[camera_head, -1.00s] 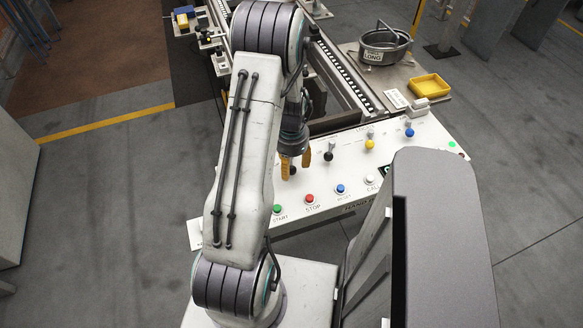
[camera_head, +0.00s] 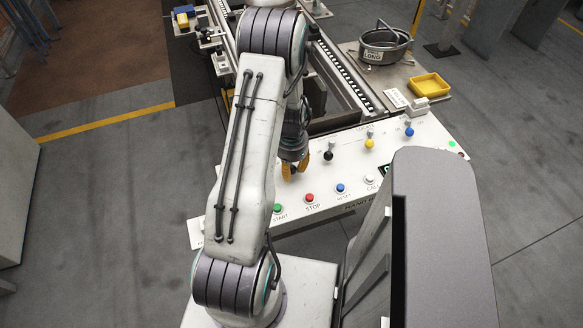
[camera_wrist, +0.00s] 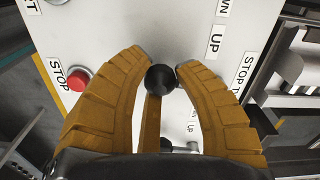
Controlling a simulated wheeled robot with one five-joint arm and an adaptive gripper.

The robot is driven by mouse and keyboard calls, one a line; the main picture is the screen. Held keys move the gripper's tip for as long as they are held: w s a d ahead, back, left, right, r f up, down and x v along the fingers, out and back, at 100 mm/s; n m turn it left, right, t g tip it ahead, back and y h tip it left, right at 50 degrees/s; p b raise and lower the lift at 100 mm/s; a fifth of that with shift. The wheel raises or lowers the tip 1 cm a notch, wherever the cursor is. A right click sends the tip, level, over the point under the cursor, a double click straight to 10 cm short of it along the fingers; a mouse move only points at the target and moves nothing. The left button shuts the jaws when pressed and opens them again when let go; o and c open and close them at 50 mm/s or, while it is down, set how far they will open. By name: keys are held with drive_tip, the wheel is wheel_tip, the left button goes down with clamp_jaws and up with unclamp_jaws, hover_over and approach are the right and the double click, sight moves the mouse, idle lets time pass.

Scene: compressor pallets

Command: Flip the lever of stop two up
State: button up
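The lever under my gripper has a round black knob (camera_wrist: 161,79), seen in the wrist view between the two orange fingers. An "UP" label (camera_wrist: 215,42) lies beside it, with part of a "DOWN" label beyond. A label starting "STOP T" (camera_wrist: 243,75) is partly cut off at right. My gripper (camera_wrist: 163,66) has its fingertips at both sides of the knob and looks shut on it.
More levers stand to the right: black (camera_head: 328,155), yellow (camera_head: 370,144) and blue (camera_head: 409,132). Push buttons line the front edge, among them the red STOP button (camera_head: 309,198). Behind is the conveyor (camera_head: 345,88), with a yellow tray (camera_head: 429,86) at right.

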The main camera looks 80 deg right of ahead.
clamp_jaws()
drive_tip(key=shift+w, duration=0.1)
drive_tip(key=shift+w+f+m+b, duration=0.2)
drive_tip(key=shift+w+m+b, duration=0.15)
drive_tip(key=shift+m+b, duration=0.45)
drive_tip(key=shift+w+a+r+m+b, duration=0.15)
drive_tip(key=shift+w+m+b, duration=0.55)
drive_tip(key=shift+m+b, duration=0.3)
drive_tip(key=o, duration=0.6)
unclamp_jaws()
